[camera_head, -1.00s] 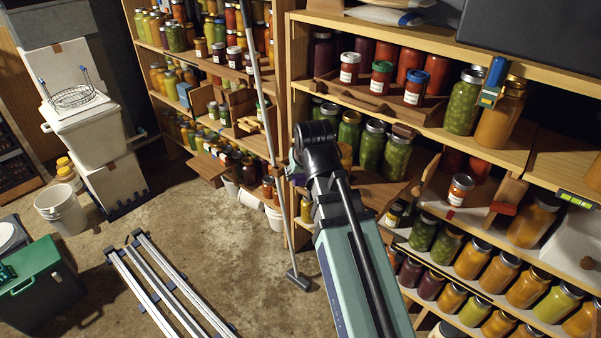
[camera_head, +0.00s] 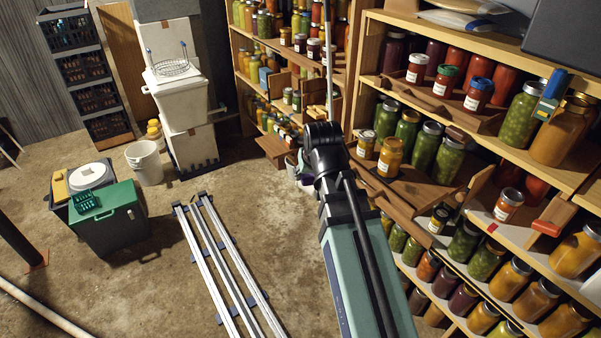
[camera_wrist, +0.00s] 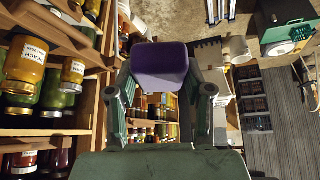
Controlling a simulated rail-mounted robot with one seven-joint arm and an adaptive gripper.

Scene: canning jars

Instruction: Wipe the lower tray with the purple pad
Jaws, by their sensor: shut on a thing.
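The purple pad (camera_wrist: 160,65) is held between the fingers of my gripper (camera_wrist: 162,92) in the wrist view, clear of any surface that I can see. In the head view my arm hides most of the gripper and pad. A wooden tray (camera_head: 398,192) sits on the middle shelf, right of my arm, with labelled jars (camera_head: 390,157) at its back left; part of it is hidden by the arm. I cannot tell for sure that it is the lower tray. Another wooden tray (camera_head: 425,98) with red jars is on the shelf above.
Shelves of glass jars (camera_head: 448,160) stand close on the right. A red-ended wooden piece (camera_head: 546,228) projects at the lower right. Metal rails (camera_head: 226,262) lie on the floor. A green-lidded bin (camera_head: 108,215) and a white bucket (camera_head: 144,162) stand left.

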